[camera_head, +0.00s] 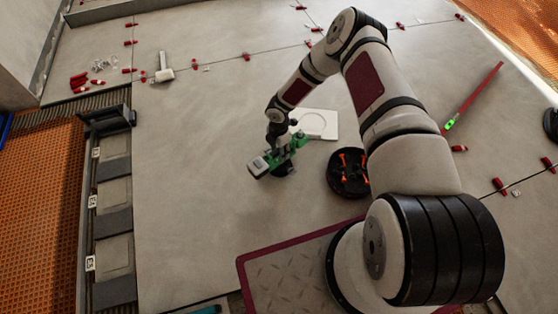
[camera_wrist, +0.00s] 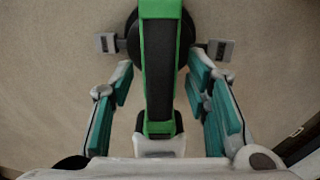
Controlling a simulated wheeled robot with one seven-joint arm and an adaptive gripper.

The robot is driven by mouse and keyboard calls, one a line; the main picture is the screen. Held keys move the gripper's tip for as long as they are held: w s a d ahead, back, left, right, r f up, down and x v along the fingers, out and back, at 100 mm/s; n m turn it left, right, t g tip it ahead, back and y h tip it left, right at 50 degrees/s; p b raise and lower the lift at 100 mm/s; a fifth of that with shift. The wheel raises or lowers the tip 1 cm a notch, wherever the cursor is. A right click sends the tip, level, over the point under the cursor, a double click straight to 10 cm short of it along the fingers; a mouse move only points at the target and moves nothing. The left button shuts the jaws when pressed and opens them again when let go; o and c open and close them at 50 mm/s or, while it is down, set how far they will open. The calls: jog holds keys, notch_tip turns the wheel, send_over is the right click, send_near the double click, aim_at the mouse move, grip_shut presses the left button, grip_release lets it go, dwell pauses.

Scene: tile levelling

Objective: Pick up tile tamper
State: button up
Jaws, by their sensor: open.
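The tile tamper (camera_wrist: 158,70) has a long green-edged black handle over a dark round base, with a small grey block on each side. In the wrist view it runs up the middle of the picture. My gripper (camera_wrist: 161,85) is open, with one teal-padded finger on each side of the handle and a gap on both sides. In the head view the tamper (camera_head: 285,170) is on the grey floor, largely covered by my gripper (camera_head: 278,150). Whether its base lies fully flat is hidden.
A black round device (camera_head: 347,174) with orange parts stands close to the right. A white square plate (camera_head: 327,118) lies behind. A mallet (camera_head: 163,68), red wedges (camera_head: 79,82) and a red bar (camera_head: 478,93) lie farther off.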

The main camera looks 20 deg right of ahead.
jog(key=shift+f+b, duration=0.2)
jog(key=shift+b, duration=0.1)
jog(key=shift+c, duration=0.5)
grip_shut()
